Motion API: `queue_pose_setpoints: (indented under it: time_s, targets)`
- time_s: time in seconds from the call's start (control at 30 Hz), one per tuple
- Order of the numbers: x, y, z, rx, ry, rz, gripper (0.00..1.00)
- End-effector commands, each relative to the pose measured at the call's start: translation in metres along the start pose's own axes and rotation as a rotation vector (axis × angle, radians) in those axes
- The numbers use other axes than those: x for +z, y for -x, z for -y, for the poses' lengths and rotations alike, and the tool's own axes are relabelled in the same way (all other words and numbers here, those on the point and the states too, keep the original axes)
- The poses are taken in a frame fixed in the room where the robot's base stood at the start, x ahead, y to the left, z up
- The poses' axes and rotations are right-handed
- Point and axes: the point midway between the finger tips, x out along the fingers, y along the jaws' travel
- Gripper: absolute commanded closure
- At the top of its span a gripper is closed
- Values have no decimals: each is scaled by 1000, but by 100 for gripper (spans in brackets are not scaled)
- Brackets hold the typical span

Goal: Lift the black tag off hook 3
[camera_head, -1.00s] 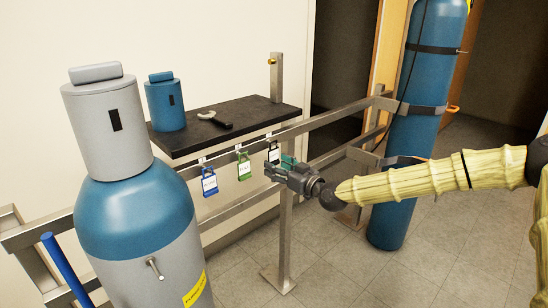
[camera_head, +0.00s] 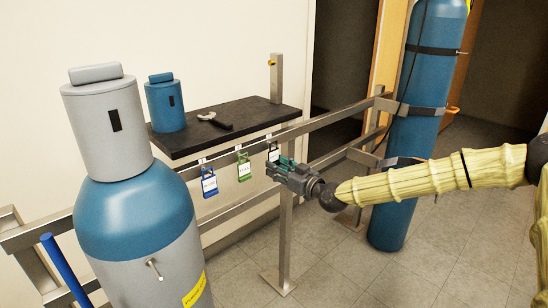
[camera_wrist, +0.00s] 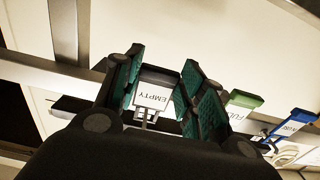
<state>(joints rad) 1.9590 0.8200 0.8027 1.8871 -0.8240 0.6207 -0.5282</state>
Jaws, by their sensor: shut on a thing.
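The black tag (camera_head: 273,152) hangs at the rail's right, the rightmost of three tags in the head view. In the wrist view its white label (camera_wrist: 152,96) reads EMPTY and sits between green finger pads. My gripper (camera_head: 277,165) is shut on the black tag; its body covers the tag's lower part in the head view. The gripper also shows in the wrist view (camera_wrist: 165,88). A hook or shackle (camera_wrist: 147,118) shows beside the label; I cannot tell whether the tag is clear of it.
A green tag (camera_head: 244,168) and a blue tag (camera_head: 209,182) hang to the left. A black shelf (camera_head: 260,112) above holds a wrench (camera_head: 213,120) and a blue canister (camera_head: 165,105). A grey-blue cylinder (camera_head: 135,220) stands in front left, a blue cylinder (camera_head: 420,140) at right.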

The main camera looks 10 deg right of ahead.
Motion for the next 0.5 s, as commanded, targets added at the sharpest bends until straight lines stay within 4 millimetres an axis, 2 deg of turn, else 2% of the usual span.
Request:
queue_pose_setpoints:
  time_s: [0.5]
  targets:
    - [-10,0,0,0,1,-1,98]
